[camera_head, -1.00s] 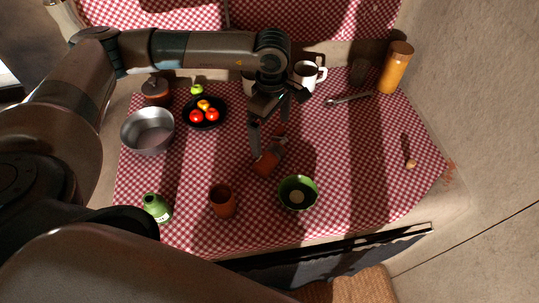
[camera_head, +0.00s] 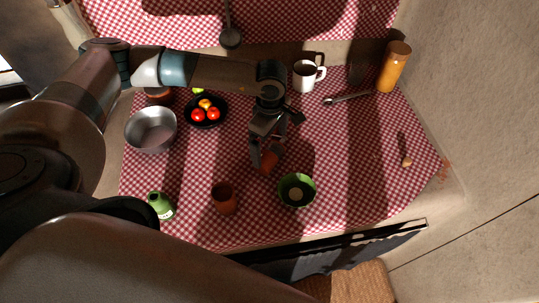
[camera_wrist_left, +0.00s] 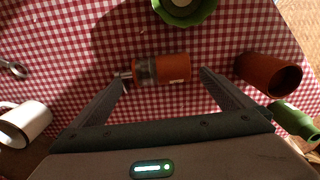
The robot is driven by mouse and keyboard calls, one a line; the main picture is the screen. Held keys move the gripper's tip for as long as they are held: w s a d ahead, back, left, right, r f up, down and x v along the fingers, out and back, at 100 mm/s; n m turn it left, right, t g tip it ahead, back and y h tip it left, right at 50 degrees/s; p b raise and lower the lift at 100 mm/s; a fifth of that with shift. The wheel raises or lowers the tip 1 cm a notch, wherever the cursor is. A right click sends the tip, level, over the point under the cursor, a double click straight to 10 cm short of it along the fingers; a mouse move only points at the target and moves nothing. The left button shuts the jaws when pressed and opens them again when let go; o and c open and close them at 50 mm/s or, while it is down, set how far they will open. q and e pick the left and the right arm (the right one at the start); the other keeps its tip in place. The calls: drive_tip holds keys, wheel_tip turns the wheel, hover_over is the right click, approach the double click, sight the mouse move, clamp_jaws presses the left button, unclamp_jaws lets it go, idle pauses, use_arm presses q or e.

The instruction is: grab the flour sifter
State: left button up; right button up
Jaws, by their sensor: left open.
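An orange-brown cylinder with a grey metal end, which I take for the flour sifter, lies on its side on the checked cloth, in the head view (camera_head: 269,162) and the left wrist view (camera_wrist_left: 175,69). My left gripper (camera_head: 268,158) is open above it, pointing down. In the wrist view the two fingers (camera_wrist_left: 162,76) appear on either side of the cylinder, the metal end by the left finger. Contact cannot be told. In the head view the gripper partly hides the cylinder. My right gripper is not in view.
A green bowl (camera_head: 297,204) and a brown cup (camera_head: 224,198) stand close by. A green bottle (camera_head: 161,206), metal bowl (camera_head: 151,131), dark fruit plate (camera_head: 190,122), white mug (camera_head: 304,78) and orange canister (camera_head: 394,67) stand farther out. The cloth at right is mostly clear.

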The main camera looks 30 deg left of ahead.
sight(269, 153)
use_arm(q)
drive_tip(key=shift+s+f+p, duration=0.1)
drive_tip(key=shift+f+p, duration=0.2)
drive_tip(key=shift+p, duration=0.05)
wheel_tip(269, 153, down, 2)
drive_tip(key=shift+f+p, duration=0.1)
drive_tip(key=shift+p, duration=0.35)
drive_tip(key=shift+f, duration=0.45)
drive_tip(key=shift+a, duration=0.1)
drive_tip(key=c, duration=1.1)
drive_tip(key=shift+r, duration=0.15)
